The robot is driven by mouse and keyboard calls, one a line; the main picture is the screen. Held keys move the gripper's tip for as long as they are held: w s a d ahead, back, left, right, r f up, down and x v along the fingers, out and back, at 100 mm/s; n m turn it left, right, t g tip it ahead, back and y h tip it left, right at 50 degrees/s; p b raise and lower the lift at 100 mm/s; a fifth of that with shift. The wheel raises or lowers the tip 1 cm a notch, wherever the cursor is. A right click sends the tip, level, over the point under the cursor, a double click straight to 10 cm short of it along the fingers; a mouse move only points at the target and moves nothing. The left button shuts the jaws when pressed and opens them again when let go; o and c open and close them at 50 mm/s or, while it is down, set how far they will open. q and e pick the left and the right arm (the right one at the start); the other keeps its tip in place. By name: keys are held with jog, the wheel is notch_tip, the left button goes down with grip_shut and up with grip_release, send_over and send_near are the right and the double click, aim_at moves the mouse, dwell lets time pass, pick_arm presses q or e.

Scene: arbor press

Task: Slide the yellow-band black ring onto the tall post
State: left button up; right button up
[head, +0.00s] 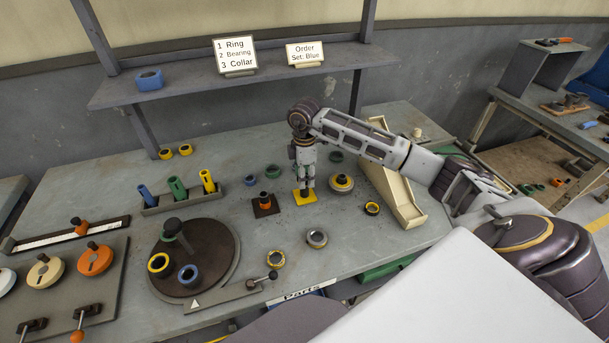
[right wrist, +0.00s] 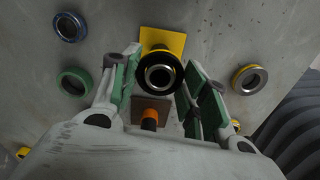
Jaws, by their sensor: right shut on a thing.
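My right gripper (head: 305,185) points down over a yellow square plate (head: 304,198). In the right wrist view its fingers (right wrist: 160,82) are shut on a black ring (right wrist: 143,76) with a pale metal inner edge. The ring lies in line with the yellow plate (right wrist: 177,39). I cannot make out a yellow band on it, nor whether it is around a post. A post with an orange band (head: 265,198) stands on the brown plate (head: 266,210) just left of the gripper; it also shows in the wrist view (right wrist: 149,119). My left gripper is out of view.
A cream tray (head: 407,212) is further right. A round turntable (head: 215,245) is at left.

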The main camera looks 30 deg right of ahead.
jog(key=o, duration=1.7)
jog(key=shift+r, duration=0.1)
jog(key=shift+r+p, duration=2.65)
jog(key=shift+r, duration=1.3)
jog(key=shift+s+f, duration=0.1)
jog(key=shift+s, duration=0.05)
